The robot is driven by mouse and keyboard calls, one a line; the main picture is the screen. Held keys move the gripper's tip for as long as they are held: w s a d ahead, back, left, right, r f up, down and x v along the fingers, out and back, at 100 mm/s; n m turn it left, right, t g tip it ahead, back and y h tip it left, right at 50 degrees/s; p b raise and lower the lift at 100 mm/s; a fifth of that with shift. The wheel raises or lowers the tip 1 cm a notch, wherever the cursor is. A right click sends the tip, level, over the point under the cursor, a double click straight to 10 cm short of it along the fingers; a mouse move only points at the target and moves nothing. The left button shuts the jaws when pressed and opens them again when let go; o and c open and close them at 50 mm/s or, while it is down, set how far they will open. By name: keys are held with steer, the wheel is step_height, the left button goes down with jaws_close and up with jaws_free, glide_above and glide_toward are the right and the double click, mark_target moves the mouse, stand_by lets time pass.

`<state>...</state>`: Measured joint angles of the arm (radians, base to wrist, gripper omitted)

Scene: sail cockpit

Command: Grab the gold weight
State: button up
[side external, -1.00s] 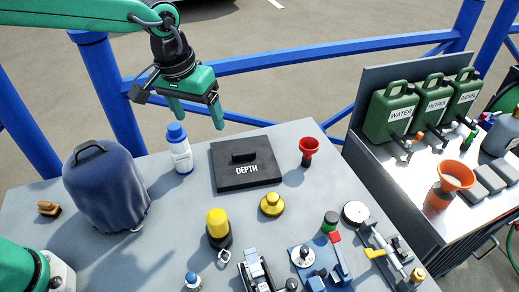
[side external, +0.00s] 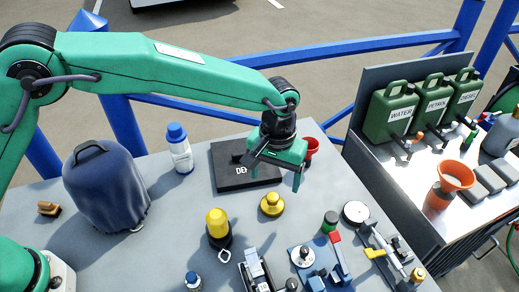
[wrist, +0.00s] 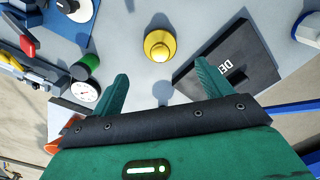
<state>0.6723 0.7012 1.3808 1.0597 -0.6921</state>
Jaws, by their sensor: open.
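The gold weight (side external: 272,204) is a round brass-coloured piece with a knob on top. It stands upright on the grey table, in front of the black DEPTH plate (side external: 228,179). In the wrist view the gold weight (wrist: 159,46) lies beyond the fingertips, between their lines. My gripper (side external: 281,178) is open and empty above the table, behind the weight and apart from it. In the wrist view both green fingers of my gripper (wrist: 161,78) are spread.
A yellow-topped black item (side external: 217,228) stands left of the weight. A round white-faced gauge (side external: 355,212), a green-topped cylinder (side external: 330,220) and blue fittings (side external: 318,262) stand to its right and front.

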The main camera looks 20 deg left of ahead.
mark_target(273, 196)
steer(key=shift+f, duration=1.3)
steer(key=shift+f, duration=0.1)
steer(key=shift+s+f, duration=0.2)
steer(key=shift+f, duration=2.3)
steer(key=shift+c, duration=0.2)
steer(key=c, duration=1.3)
steer(key=shift+r, duration=0.25)
